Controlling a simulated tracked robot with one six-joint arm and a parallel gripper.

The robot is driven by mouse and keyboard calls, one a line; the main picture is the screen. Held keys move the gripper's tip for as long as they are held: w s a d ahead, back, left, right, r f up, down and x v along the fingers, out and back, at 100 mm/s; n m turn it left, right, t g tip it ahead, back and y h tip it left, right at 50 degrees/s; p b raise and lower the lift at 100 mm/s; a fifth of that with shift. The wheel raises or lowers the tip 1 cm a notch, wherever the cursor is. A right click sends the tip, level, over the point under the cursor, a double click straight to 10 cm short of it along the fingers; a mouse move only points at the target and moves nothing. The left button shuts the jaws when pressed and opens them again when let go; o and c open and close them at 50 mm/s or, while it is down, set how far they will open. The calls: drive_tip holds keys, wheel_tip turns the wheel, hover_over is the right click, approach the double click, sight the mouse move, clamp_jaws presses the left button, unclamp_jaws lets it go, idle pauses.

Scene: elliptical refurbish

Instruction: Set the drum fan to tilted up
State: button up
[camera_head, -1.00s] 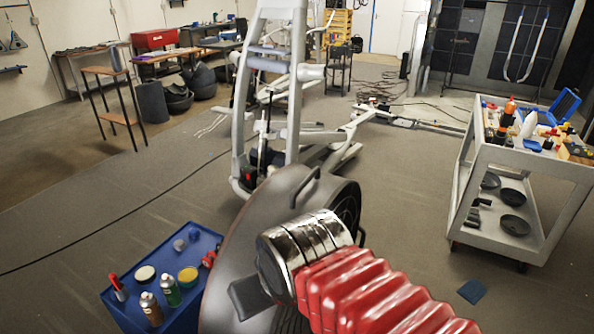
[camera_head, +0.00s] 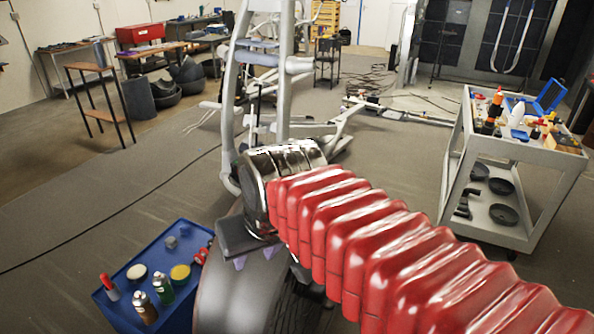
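The drum fan (camera_head: 232,298) is the dark grey round housing at the bottom middle. My arm covers its upper and right parts, and the lower part is cut off by the picture edge. A small part of its dark ribbed side shows below my arm. I cannot tell its tilt. My gripper (camera_head: 255,257) hangs below the chrome wrist, over the near top of the housing. Two small purplish tips show apart below its dark plate. Whether it touches the fan, and how far it is open, I cannot tell.
A blue tray (camera_head: 112,308) with spray cans and jars is left of the fan. An elliptical trainer (camera_head: 282,105) stands behind it. A grey cart (camera_head: 545,158) with bottles and tools stands at the right. The floor between fan and cart is clear.

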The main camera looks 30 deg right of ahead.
drive_tip(key=w+d+r+m+g, duration=0.1)
drive_tip(key=w+d+r+m, duration=0.1)
drive_tip(key=w+d+r, duration=0.3)
drive_tip(key=w+d+r+m, duration=0.1)
drive_tip(key=w+d+m, duration=0.15)
drive_tip(key=w, duration=0.45)
drive_tip(key=w+d+r+m+g, duration=0.1)
drive_tip(key=w+d+r, duration=0.2)
drive_tip(key=w+d, duration=0.25)
drive_tip(key=w+d+f+m, duration=0.2)
drive_tip(key=w+d, duration=0.3)
drive_tip(key=d, duration=0.3)
drive_tip(key=w+d+f+m+g+y, duration=0.1)
drive_tip(key=w+d+f+m, duration=0.2)
drive_tip(key=d, duration=0.6)
drive_tip(key=shift+w+d, duration=0.3)
drive_tip(key=shift+w, duration=0.8)
drive_tip(key=x, duration=1.4)
drive_tip(key=shift+s+a, duration=0.15)
drive_tip(key=shift+s, duration=0.05)
drive_tip(key=shift+r, duration=0.1)
drive_tip(key=shift+c, duration=0.2)
clamp_jaws()
